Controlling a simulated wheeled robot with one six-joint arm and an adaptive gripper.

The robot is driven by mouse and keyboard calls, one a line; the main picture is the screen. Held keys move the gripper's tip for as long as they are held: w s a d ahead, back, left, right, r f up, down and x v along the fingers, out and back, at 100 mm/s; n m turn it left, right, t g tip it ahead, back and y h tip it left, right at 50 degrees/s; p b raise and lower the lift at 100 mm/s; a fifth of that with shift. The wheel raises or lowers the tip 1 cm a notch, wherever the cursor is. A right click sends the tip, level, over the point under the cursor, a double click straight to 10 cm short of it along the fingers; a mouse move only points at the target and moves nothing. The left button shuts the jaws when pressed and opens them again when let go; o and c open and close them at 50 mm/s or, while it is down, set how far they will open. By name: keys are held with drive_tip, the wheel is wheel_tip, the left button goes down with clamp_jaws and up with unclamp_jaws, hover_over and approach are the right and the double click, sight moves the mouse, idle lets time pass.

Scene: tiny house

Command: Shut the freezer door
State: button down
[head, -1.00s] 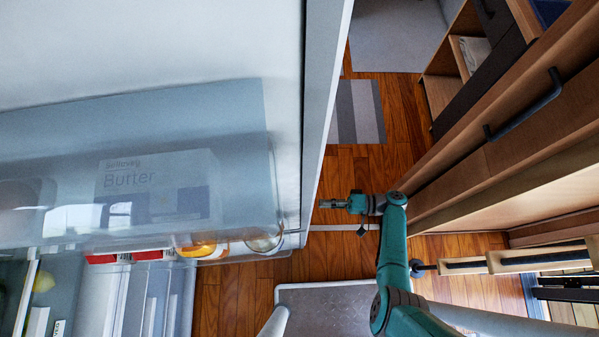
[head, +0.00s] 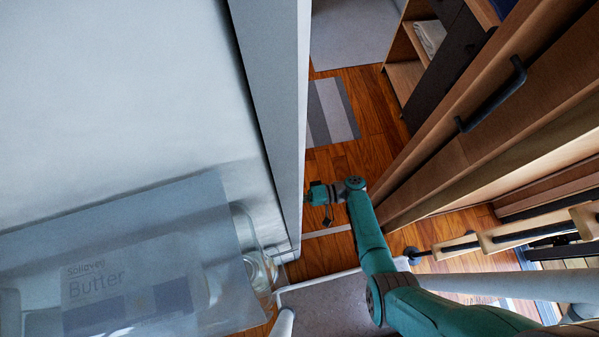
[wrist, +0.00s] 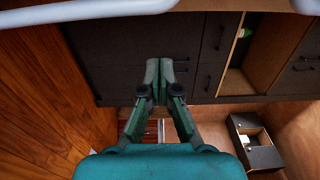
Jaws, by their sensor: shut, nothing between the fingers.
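A large white appliance door (head: 110,90) stands open and fills the left of the head view, its inner side toward me. Its free edge (head: 285,90) runs down the middle of the view. I cannot tell from this view whether it is the freezer door. My gripper (head: 308,196) is beside the lower part of that edge, on its right, with its tips hidden by it or touching it. In the wrist view my gripper (wrist: 158,75) is shut and empty.
A clear door shelf (head: 215,240) holds a butter box (head: 105,285) and a glass jar (head: 258,268). Wooden cabinets with a dark handle (head: 492,95) stand close on the right. Between them is a narrow strip of wooden floor with a striped mat (head: 332,110).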

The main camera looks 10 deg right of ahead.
drive_tip(key=shift+s+a, duration=0.25)
drive_tip(key=shift+s, duration=0.35)
drive_tip(key=shift+s+a, duration=0.3)
drive_tip(key=shift+s, duration=0.35)
drive_tip(key=shift+s+a, duration=0.25)
drive_tip(key=shift+s, duration=0.35)
drive_tip(key=shift+s, duration=0.1)
